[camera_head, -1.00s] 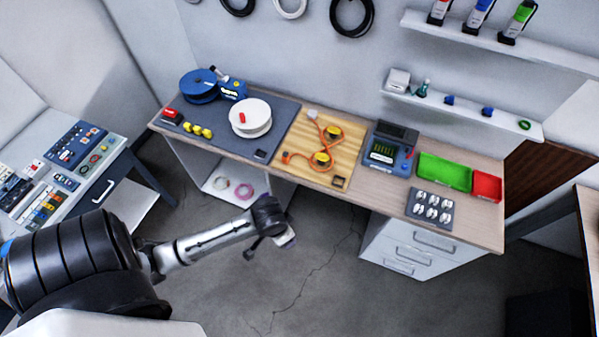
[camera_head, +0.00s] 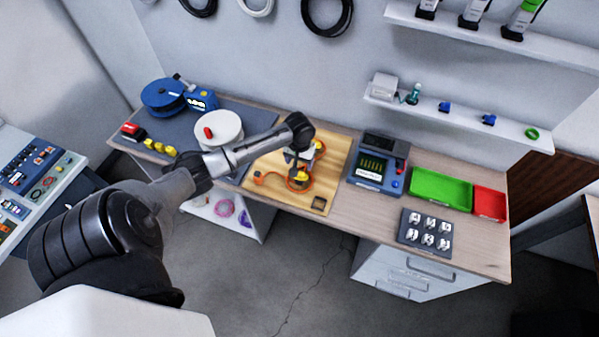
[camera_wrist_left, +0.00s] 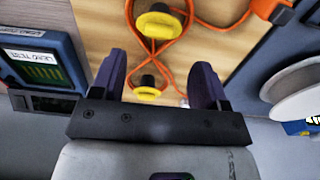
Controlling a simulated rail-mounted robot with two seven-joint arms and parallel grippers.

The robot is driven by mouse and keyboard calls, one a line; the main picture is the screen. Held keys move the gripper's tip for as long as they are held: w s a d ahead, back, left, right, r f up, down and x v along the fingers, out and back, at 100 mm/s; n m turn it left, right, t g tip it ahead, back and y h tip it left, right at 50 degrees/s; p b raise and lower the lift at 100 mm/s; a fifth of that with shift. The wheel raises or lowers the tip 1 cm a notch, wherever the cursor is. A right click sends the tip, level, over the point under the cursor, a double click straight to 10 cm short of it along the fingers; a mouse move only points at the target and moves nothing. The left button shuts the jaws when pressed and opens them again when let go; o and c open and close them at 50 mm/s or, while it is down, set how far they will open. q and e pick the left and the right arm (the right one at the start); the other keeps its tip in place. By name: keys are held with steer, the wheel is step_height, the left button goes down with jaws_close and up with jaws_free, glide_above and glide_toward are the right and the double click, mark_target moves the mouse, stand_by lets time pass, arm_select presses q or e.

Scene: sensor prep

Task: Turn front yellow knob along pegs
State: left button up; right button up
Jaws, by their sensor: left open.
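The wooden board (camera_head: 335,168) lies on the bench with an orange cable looped around two yellow-capped black pegs. The front yellow knob (camera_wrist_left: 157,22) is near the top of the left wrist view, just beyond my fingertips. The rear yellow knob (camera_wrist_left: 148,92) appears between my fingers there. In the head view, the front knob (camera_head: 302,178) is partly hidden by my gripper. My left gripper (camera_head: 299,160) is over the board; its two dark purple fingers (camera_wrist_left: 158,65) are apart, with nothing held. My right gripper is out of view.
A tester (camera_head: 378,165) stands right of the board, and a white spool (camera_head: 219,128) stands left of it. Farther right are a green tray (camera_head: 440,188), a red tray (camera_head: 489,203) and a grey tray of small parts (camera_head: 425,232).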

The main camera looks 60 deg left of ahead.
mark_target(300, 173)
arm_select(q)
steer(key=shift+f, duration=3.5)
